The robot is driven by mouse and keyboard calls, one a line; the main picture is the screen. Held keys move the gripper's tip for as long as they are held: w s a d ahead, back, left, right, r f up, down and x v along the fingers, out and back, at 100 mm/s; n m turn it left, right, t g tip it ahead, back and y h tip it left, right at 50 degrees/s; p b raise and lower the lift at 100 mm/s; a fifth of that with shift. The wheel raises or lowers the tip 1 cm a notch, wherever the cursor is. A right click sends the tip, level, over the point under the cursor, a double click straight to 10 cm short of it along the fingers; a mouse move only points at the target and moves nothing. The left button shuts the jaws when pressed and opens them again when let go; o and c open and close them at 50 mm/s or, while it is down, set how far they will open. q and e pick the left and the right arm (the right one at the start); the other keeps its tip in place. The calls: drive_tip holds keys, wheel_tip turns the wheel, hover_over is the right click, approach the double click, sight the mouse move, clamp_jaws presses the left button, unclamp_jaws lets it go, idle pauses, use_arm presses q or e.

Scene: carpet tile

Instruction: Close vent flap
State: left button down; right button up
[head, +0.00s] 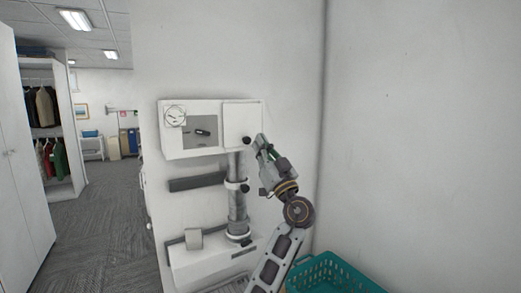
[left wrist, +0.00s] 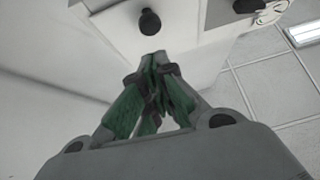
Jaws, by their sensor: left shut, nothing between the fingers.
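A white box unit (head: 180,148) is on the wall, with a square white panel (head: 238,118) at its right end that appears to be the vent flap. A black knob (head: 246,140) sits at the panel's lower right; in the left wrist view the knob (left wrist: 150,22) is just beyond my fingertips. My left gripper (head: 261,142) is shut and empty, beside the unit's right edge, close to the knob but apart from it in the left wrist view (left wrist: 156,60). Left of the panel is a dark grey area (head: 200,140) with a small black part on it. My right gripper is out of view.
A round dial (head: 175,116) is at the unit's left end. A grey vertical pipe (head: 237,205) with black knobs runs below to a lower white box (head: 205,262). A teal basket (head: 335,272) stands at lower right, near my arm. Open carpet (head: 95,235) lies to the left.

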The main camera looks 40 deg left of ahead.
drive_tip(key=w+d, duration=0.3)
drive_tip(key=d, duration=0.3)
use_arm(q)
drive_tip(key=b+v, duration=0.3)
drive_tip(key=v, duration=0.7)
drive_tip(key=shift+a+f, duration=0.2)
drive_tip(key=shift+f, duration=0.15)
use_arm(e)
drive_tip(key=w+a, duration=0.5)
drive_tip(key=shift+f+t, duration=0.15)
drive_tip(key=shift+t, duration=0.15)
use_arm(q)
drive_tip(key=shift+w, duration=0.15)
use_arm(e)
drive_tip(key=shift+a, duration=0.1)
